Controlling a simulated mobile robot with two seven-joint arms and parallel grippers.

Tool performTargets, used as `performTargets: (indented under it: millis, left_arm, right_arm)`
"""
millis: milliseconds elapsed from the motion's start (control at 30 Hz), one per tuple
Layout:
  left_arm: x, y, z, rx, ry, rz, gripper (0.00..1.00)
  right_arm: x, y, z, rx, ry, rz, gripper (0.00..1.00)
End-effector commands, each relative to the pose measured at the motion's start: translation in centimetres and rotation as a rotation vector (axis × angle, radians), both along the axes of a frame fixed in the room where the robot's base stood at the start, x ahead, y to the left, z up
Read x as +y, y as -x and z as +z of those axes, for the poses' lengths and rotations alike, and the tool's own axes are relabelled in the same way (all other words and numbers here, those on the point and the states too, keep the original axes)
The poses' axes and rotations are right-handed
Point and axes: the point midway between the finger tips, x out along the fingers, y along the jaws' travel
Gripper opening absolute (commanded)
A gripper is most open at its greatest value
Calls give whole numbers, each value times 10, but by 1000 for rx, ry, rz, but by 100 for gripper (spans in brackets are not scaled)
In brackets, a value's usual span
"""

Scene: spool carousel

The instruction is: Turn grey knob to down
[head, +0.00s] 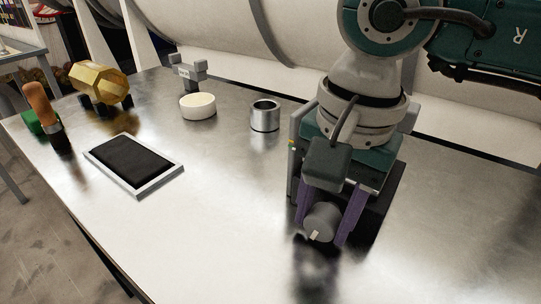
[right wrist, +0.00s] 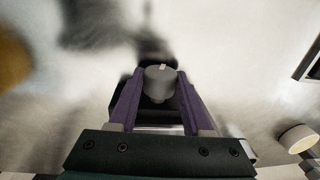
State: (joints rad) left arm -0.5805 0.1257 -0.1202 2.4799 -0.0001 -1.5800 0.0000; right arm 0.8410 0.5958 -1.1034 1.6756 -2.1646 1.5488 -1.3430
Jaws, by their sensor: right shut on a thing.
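The grey knob (head: 321,222) is a round cap with a pale pointer mark, on a dark box (head: 378,213) at the right of the metal table. In the head view the mark lies at the knob's lower edge. My right gripper (head: 330,226) has its purple fingers on both sides of the knob, shut on it. The right wrist view also shows the knob (right wrist: 159,82) between the fingertips, its pale mark at the edge away from the palm. Much of the box is hidden behind the gripper. My left gripper is not in view.
A steel cup (head: 265,116), a cream round block (head: 198,106) and a grey stand (head: 188,72) are left of my right arm. The front middle table is clear.

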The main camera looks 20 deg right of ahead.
Motion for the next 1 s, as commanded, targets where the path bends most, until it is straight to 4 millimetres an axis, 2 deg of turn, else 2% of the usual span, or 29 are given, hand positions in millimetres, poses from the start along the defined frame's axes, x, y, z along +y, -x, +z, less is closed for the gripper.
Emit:
performTargets:
  millis: [33,300,500,1000]
  left_arm:
    - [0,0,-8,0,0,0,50]
    - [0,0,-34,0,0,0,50]
    - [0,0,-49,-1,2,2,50]
    - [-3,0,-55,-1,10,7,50]
  right_arm:
    - [2,-3,-2,23,19,2,0]
    - [4,-5,-3,171,137,2,0]
    - [4,-5,-2,248,193,2,0]
    - [4,-4,1,294,227,4,0]
